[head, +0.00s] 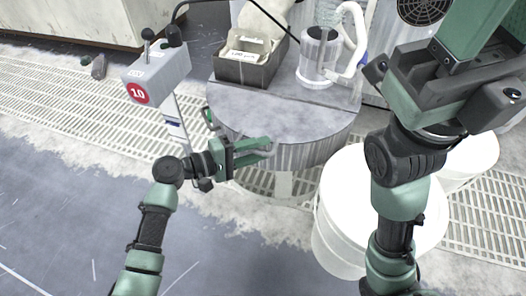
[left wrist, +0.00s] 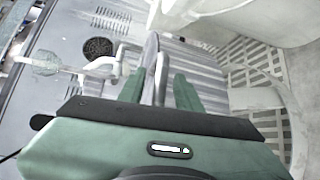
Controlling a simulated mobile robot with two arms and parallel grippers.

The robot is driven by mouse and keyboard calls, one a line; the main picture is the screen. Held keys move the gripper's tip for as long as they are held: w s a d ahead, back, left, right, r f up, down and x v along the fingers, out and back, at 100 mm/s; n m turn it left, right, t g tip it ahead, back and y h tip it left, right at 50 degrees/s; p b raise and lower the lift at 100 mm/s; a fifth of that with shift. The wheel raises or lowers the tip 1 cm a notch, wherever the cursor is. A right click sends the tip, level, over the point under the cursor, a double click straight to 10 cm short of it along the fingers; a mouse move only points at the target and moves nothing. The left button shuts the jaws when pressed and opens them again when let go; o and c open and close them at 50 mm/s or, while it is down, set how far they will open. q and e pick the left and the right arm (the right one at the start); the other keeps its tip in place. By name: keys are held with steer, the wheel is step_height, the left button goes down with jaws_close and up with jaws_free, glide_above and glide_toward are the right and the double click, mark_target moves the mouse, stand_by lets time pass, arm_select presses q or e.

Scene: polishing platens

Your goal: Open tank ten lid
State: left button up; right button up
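Tank ten (head: 285,153) is a round grey drum beside the post with the red number 10 sign (head: 138,93). Its flat grey lid (head: 285,117) lies closed on top. My left gripper (head: 270,147) is at the tank's front rim. In the left wrist view its two green fingers (left wrist: 158,92) are apart, with a metal handle bar (left wrist: 161,76) between them; I cannot tell whether either finger touches it. My right gripper (head: 460,55) is raised at the upper right, partly cut off by the frame, so its opening cannot be judged.
A dark box with papers (head: 247,70) and a clear container (head: 318,55) with a white hose stand behind the lid's front part. A white bucket (head: 340,225) stands right of the tank. Grated flooring (head: 60,95) and open grey floor lie to the left.

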arm_select(q)
steer(key=shift+w+d, duration=0.25)
steer(key=shift+d, duration=0.35)
steer(key=shift+f, duration=0.1)
jaws_close()
stand_by(1.0)
